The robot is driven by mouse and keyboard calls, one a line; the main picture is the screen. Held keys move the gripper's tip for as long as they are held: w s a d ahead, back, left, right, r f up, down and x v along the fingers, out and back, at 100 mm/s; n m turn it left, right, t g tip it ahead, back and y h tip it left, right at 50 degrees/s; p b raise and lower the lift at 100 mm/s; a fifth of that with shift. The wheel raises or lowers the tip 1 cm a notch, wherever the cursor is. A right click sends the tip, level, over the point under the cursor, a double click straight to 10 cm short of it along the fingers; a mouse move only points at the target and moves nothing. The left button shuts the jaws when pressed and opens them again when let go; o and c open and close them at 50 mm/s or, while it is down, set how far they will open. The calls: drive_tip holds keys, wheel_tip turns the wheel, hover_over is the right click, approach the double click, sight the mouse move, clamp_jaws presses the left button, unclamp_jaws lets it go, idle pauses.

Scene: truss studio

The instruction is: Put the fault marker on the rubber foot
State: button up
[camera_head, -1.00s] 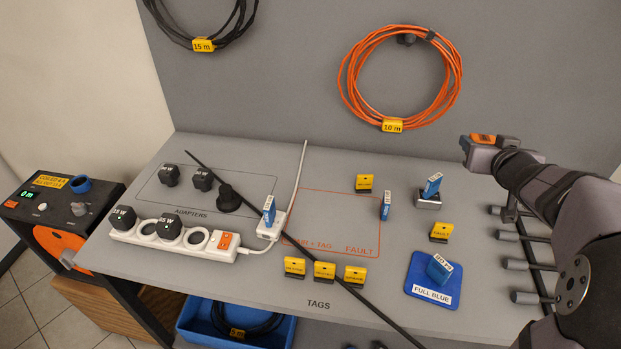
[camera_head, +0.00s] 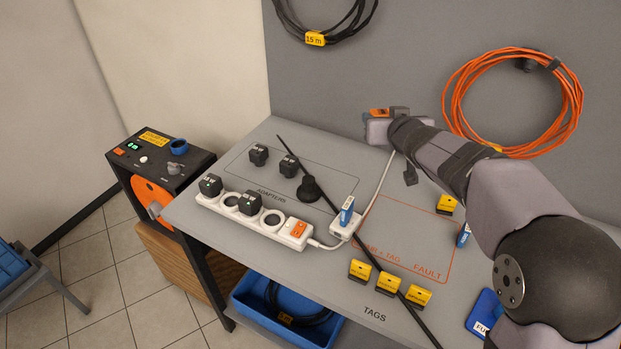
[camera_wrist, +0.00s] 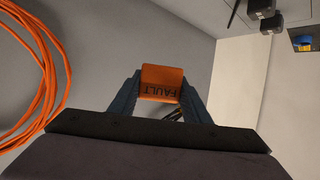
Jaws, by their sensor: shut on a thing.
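A black round piece with a flared base (camera_head: 309,189), apparently the rubber foot, is on the table near the adapters, left of and lower than my gripper. It lies close beside a long thin black rod (camera_head: 345,228).
A white power strip (camera_head: 255,219) with black adapters lies in front of the black piece. A white cable (camera_head: 380,180) rises near my gripper. Several yellow tags (camera_head: 387,283) lie at the front. The outlined fault area (camera_head: 395,235) is mostly bare. An orange cable coil (camera_head: 462,100) hangs behind.

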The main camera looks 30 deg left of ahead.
sight(309, 179)
drive_tip(key=s+a+f+n+g+y, duration=0.1)
drive_tip(key=s+a, duration=0.3)
drive_tip(key=a, duration=0.4)
drive_tip(key=s+a+n+g+y, duration=0.1)
drive_tip(key=s+a, duration=0.4)
drive_tip(key=a, duration=0.3)
drive_tip(key=shift+w+d+f+p, duration=0.15)
drive_tip(key=shift+f+p, duration=0.3)
drive_tip(key=shift+f, duration=2.05)
drive_tip(key=shift+w+d+f+p, duration=0.2)
drive_tip(key=shift+f+p, duration=0.25)
drive_tip(key=shift+f, duration=2.1)
drive_tip(key=shift+w+d+f+p, duration=0.15)
drive_tip(key=shift+f+p, duration=0.3)
drive_tip(key=shift+f, duration=2.05)
drive_tip(key=shift+f, duration=0.15)
drive_tip(key=o, duration=1)
drive_tip(key=shift+o, duration=0.2)
